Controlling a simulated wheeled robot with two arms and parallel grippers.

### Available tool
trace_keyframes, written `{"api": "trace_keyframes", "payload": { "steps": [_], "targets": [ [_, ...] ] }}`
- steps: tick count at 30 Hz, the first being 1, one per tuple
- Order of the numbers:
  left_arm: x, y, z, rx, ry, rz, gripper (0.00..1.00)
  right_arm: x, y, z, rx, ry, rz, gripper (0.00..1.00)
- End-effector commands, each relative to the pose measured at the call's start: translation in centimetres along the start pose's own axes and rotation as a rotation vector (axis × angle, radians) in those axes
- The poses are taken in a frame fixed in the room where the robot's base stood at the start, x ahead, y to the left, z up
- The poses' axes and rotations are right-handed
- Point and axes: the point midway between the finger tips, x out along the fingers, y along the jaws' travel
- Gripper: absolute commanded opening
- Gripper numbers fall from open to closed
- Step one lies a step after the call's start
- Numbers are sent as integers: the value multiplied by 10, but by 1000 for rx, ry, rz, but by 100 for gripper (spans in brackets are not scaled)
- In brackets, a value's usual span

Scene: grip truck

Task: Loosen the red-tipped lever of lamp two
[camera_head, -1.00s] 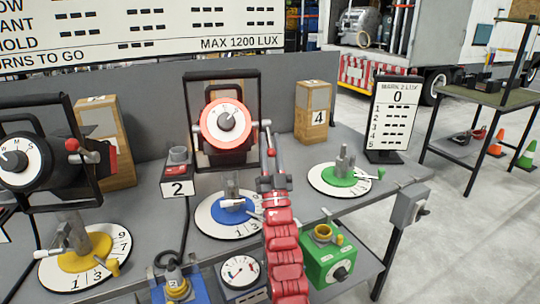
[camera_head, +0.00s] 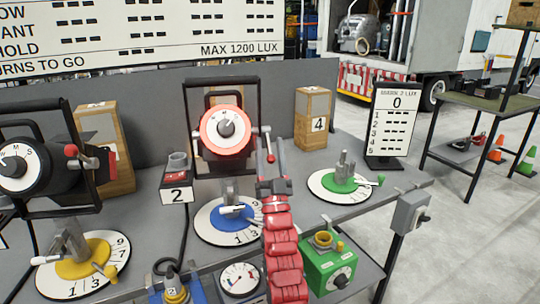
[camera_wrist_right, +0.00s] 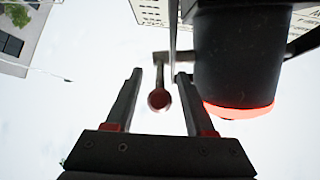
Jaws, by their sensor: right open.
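Lamp two (camera_head: 226,154) stands in a black frame behind the "2" block, its red-ringed dial (camera_head: 226,128) facing me. Its lever, with a red ball tip (camera_head: 271,158), hangs down at the right side of the frame. My right gripper (camera_head: 271,162) is open at that lever. In the right wrist view the red ball (camera_wrist_right: 158,100) sits between the two open fingers (camera_wrist_right: 157,95), with a visible gap on both sides. The dark lamp body (camera_wrist_right: 243,60) is close beside the right finger there. My left gripper is not in view.
A blue-centred turntable (camera_head: 230,218) is below lamp two, and a green-centred one (camera_head: 340,183) is to the right. Another lamp (camera_head: 40,165) with its own red-tipped lever stands left. A wooden block marked 4 (camera_head: 313,115) and a lux sign (camera_head: 392,120) stand behind right.

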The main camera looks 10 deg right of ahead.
Motion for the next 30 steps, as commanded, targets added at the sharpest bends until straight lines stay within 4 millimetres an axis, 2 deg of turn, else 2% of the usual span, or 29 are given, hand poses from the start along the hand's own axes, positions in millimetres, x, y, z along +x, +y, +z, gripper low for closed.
{"api": "trace_keyframes", "payload": {
  "steps": [5,11,24,30],
  "targets": [
    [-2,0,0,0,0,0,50,23,-6,-23,1,11,-2,54],
    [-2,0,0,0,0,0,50,3,-16,-42,1,1,-2,54],
    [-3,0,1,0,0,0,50,-46,-42,-106,4,3,-2,54],
    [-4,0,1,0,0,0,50,-64,-52,-130,3,3,-1,54]
  ]
}}
